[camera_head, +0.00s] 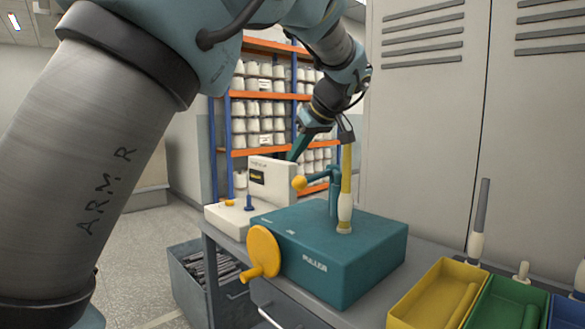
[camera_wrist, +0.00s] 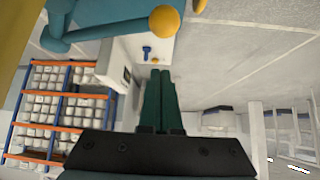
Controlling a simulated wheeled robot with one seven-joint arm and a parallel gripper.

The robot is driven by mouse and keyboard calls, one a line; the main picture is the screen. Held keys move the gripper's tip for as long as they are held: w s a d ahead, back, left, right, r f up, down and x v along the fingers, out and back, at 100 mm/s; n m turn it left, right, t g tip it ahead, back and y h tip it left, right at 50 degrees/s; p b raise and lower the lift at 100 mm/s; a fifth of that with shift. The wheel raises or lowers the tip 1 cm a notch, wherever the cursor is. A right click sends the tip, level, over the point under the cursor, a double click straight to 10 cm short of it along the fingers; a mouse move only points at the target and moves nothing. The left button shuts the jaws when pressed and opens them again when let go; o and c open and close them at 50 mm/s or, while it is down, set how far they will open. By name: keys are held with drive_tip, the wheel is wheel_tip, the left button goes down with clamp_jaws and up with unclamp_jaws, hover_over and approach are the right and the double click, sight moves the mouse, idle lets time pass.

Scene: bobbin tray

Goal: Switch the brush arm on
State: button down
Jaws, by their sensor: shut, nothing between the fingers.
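The teal machine marked PULLER (camera_head: 340,268) has a teal arm (camera_head: 318,176) ending in a yellow ball knob (camera_head: 299,183); the ball also shows in the wrist view (camera_wrist: 164,22). Behind it stands a cream device (camera_head: 225,219) with a small display, a blue lever (camera_head: 249,203) and an orange knob (camera_head: 229,203). The blue lever (camera_wrist: 147,51) and orange knob (camera_wrist: 155,61) show in the wrist view too. No label names the brush arm. My gripper (camera_head: 291,159) is shut and empty, in the air by the cream device's upright panel. Its fingertips (camera_wrist: 160,72) appear near the orange knob in the wrist view.
A yellow crank wheel (camera_head: 264,252) sticks out at the puller's front. A yellow spindle with a cream bobbin (camera_head: 345,205) stands on its top. Yellow (camera_head: 420,297) and green (camera_head: 497,299) trays lie at right. Grey lockers (camera_head: 430,120) stand close behind the table.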

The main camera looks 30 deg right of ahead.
drive_tip(key=shift+v, duration=2.3)
